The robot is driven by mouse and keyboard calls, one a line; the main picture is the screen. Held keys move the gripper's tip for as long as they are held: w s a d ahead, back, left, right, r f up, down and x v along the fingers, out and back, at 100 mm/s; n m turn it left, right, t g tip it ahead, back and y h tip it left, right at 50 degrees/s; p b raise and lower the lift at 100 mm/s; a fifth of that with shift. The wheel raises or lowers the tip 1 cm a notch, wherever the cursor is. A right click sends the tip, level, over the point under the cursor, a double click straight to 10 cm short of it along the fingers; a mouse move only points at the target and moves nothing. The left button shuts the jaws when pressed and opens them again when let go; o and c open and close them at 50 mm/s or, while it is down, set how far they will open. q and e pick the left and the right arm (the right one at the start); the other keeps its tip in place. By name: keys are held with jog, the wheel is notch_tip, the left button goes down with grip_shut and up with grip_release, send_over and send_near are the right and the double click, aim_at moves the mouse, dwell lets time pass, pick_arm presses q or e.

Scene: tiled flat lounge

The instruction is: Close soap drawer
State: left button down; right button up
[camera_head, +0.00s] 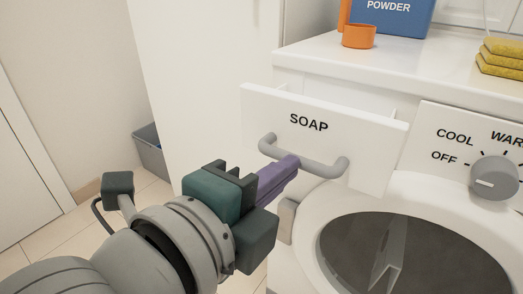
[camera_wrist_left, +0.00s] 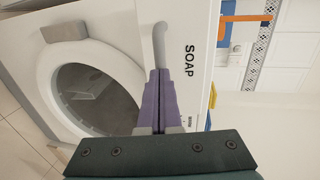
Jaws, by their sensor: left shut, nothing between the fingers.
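The soap drawer (camera_head: 368,148) is a white panel marked SOAP with a grey bar handle (camera_head: 322,168). It stands out from the washing machine front, with its side walls showing behind the panel. My left gripper (camera_head: 292,163) has purple fingers, shut with nothing between them. The fingertips are at the handle, near its left part in the head view; I cannot tell if they touch it. The left wrist view shows the shut fingers (camera_wrist_left: 158,82) beside the handle (camera_wrist_left: 160,45) and the drawer front (camera_wrist_left: 188,90). My right gripper is not in view.
The round washer door (camera_head: 405,250) lies below the drawer, with a grey dial (camera_head: 494,178) to the right. On the white top (camera_head: 400,62) stand an orange cup (camera_head: 359,36), a blue powder box (camera_head: 392,18) and yellow cloths (camera_head: 502,58). A grey bin (camera_head: 150,150) stands on the floor at left.

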aim_at(308, 145)
pick_arm(q)
jog(key=x, duration=0.2)
jog(key=r+b+x, duration=0.1)
jog(key=x, duration=0.4)
jog(key=shift+w+d+r+b, duration=0.2)
jog(key=shift+b, duration=0.15)
